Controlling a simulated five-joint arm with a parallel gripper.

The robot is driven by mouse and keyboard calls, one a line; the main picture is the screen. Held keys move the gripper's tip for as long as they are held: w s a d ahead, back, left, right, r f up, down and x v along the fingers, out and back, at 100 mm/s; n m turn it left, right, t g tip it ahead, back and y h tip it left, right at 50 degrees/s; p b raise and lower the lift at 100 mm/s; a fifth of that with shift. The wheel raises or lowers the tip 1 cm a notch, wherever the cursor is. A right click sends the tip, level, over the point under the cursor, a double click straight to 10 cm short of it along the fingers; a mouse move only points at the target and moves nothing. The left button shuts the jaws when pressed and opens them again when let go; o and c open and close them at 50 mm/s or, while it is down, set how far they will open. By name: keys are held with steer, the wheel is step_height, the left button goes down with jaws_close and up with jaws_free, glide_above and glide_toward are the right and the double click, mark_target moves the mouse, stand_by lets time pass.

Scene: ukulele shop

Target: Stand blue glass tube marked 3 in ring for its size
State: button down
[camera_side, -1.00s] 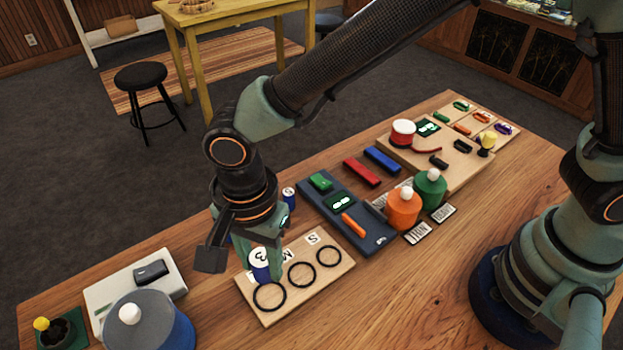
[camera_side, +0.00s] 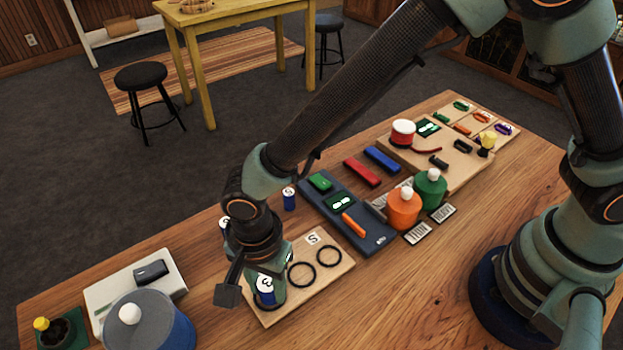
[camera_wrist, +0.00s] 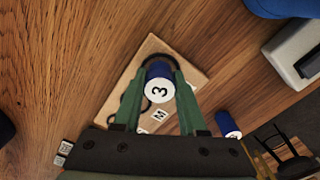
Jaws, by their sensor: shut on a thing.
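The blue glass tube marked 3 (camera_side: 265,291) is upright between the fingers of my gripper (camera_side: 274,292), which is shut on it. In the wrist view, its white end with the 3 (camera_wrist: 158,91) faces the camera between the fingertips (camera_wrist: 160,80). The tube is over the end ring of the wooden ring board (camera_side: 329,274). In the wrist view, an arc of that black ring (camera_wrist: 155,57) shows around the tube's far end. I cannot tell whether its bottom touches the board. The middle ring (camera_side: 302,274) and the ring by the S label (camera_side: 328,255) are empty.
Another blue tube (camera_side: 289,199) stands behind the board, and one more is partly hidden by my arm. A dark blue tray (camera_side: 373,236) lies right of the board. A grey-lidded blue pot (camera_side: 150,322) and a white device (camera_side: 115,283) are at left.

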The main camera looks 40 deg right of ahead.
mark_target(266, 284)
steer(key=shift+c, duration=2.3)
jaws_free()
step_height(266, 284, up, 12)
steer(key=w+d+r+n+t+y, duration=0.1)
steer(key=w+d+r, duration=0.15)
steer(key=d, duration=0.25)
steer(key=w+d+r+n, duration=0.2)
steer(key=d+r, duration=0.1)
steer(key=d, duration=0.1)
steer(key=s+d+r+n+t, duration=0.1)
steer(key=d+r+n, duration=0.1)
steer(key=d, duration=0.6)
steer(key=d+r+n+t, duration=0.1)
steer(key=d+n+t, duration=0.1)
steer(key=d, duration=0.6)
steer(key=s+d+r+n+t+h, duration=0.1)
steer(key=d+n, duration=0.3)
steer(key=d, duration=0.4)
steer(key=shift+s+r+n+t, duration=0.3)
steer(key=shift+s+r, duration=0.05)
steer(key=shift+r, duration=0.45)
